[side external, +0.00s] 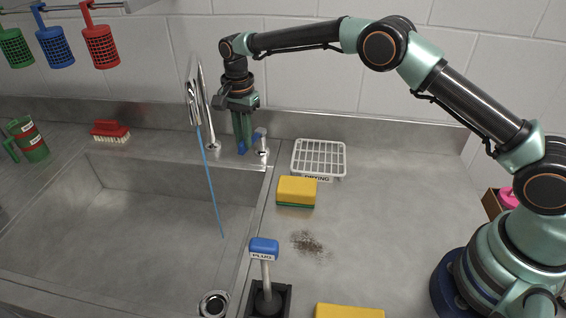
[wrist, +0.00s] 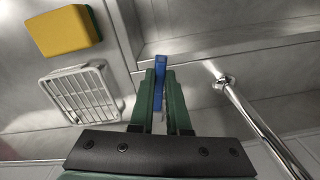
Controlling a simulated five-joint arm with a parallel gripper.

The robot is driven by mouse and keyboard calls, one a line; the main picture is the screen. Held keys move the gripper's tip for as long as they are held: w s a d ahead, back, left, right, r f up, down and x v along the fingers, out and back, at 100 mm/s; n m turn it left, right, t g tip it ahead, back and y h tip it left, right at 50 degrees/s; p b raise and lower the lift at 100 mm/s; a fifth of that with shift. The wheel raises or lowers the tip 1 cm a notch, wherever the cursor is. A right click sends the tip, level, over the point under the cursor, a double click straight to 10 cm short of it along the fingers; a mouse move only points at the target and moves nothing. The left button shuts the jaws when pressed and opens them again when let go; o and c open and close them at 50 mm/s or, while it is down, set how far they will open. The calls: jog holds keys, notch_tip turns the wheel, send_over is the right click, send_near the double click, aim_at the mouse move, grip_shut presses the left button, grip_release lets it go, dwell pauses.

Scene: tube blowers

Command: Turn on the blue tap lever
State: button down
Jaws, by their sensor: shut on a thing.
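The blue tap lever (side external: 253,146) is at the back edge of the sink, to the right of the tap's spout. My gripper (side external: 243,148) points down over it with its green fingers closed around it. In the wrist view, the blue lever (wrist: 160,72) sits between the two fingertips (wrist: 160,80) and sticks out past them. The fingers hide part of the lever. The metal tap (side external: 203,108) stands just left of my gripper. A thin blue stream (side external: 210,182) runs from its spout down into the sink.
The drying rack (side external: 319,158) and a yellow-green sponge (side external: 296,191) lie right of the tap. A blue-topped plug lever (side external: 264,246) stands at the sink's front right. A red brush (side external: 110,131) and green mug (side external: 28,140) are far left. The right counter is mostly clear.

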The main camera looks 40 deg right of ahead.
jog(key=shift+r, duration=0.1)
jog(key=c, duration=0.9)
grip_release()
jog(key=shift+r, duration=6)
